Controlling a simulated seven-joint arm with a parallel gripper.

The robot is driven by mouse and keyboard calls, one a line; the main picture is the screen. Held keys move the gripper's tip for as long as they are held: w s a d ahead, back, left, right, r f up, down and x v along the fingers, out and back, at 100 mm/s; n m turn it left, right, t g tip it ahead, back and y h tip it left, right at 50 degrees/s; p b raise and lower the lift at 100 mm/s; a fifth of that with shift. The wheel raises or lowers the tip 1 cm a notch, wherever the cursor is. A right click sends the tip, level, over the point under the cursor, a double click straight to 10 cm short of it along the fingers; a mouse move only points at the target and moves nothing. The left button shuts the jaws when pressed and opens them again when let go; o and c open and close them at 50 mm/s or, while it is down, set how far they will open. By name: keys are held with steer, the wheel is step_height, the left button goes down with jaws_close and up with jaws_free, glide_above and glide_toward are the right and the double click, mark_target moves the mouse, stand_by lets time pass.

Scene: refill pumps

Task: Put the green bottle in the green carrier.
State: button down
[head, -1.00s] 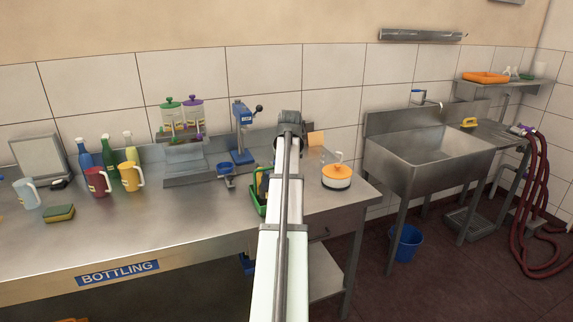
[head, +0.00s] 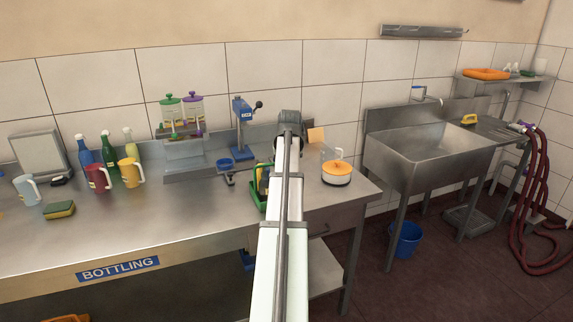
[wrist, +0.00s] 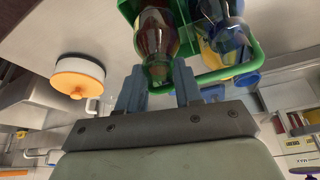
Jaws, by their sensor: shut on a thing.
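The green carrier (head: 257,196) stands on the steel bench, partly hidden behind my arm in the head view. In the wrist view the carrier (wrist: 126,8) fills the top middle. My gripper (wrist: 158,76) is shut on a glassy bottle (wrist: 156,32) with a green end and reddish tones on its body. The bottle overlaps the carrier; whether it rests on its floor is hidden. A clear-blue bottle (wrist: 222,28) sits beside it in the carrier. Another green bottle (head: 108,157) stands on the bench at left, between a blue bottle (head: 84,156) and a yellow-green one (head: 128,140).
A white pot with an orange lid (head: 337,174) stands right of my arm. A red jug (head: 97,178) and yellow jug (head: 130,172) stand further left.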

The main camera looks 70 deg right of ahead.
steer(key=shift+f, duration=0.5)
stand_by(0.3)
steer(key=c, duration=0.7)
jaws_free()
step_height(320, 180, up, 9)
stand_by(0.4)
stand_by(0.4)
